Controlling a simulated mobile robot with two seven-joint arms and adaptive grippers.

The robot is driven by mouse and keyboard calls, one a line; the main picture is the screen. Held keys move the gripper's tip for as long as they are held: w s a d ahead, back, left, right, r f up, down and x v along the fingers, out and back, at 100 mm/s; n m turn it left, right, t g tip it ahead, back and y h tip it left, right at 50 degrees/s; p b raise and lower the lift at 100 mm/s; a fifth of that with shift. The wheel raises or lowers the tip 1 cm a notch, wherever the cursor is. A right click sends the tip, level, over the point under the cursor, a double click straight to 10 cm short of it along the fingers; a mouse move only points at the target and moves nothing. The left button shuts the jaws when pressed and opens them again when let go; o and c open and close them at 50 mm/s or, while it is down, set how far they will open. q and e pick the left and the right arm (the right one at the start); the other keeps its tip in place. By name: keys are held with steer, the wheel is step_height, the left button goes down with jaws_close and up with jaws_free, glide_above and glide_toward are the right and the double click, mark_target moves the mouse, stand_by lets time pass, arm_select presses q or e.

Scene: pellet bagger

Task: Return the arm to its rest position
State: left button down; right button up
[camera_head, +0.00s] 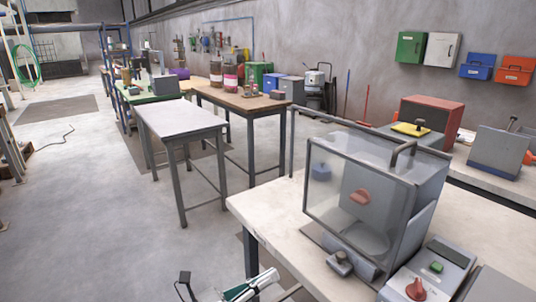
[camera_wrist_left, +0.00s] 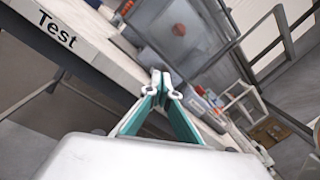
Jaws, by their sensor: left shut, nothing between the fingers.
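My left gripper (camera_head: 262,281) shows at the bottom edge of the head view, in front of the near bench and apart from the machine. Most of its arm is out of the picture. In the left wrist view its two green-lined fingers meet at the tips (camera_wrist_left: 163,82), shut with nothing between them. The bench edge with a "Test" label lies beyond them at the upper left. My right gripper is in neither view.
A clear-fronted machine (camera_head: 360,195) stands on the near bench (camera_head: 270,205), beside a control box with a red knob (camera_head: 416,288). A grey table (camera_head: 180,118) stands farther back. The floor (camera_head: 110,225) at left is largely clear.

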arm_select(q)
steer(key=s+a+f+n+t+y+p, duration=0.15)
steer(key=a+f+n+y, duration=0.45)
steer(key=n, duration=0.6)
steer(key=s+a+f+n+t+y, duration=0.2)
steer(key=a+f+n+t+y, duration=0.15)
steer(key=a+f+n, duration=0.6)
steer(key=s+a+f+n+g+y, duration=0.2)
steer(key=s+f+n, duration=0.4)
steer(key=s+n, duration=0.1)
steer(key=s+a+f+n+g+y, duration=0.2)
steer(key=s+f+n, duration=0.4)
steer(key=s+n, duration=0.1)
steer(key=shift+s+a+n, duration=0.2)
steer(key=shift+s+n, duration=0.05)
steer(key=shift+n, duration=0.4)
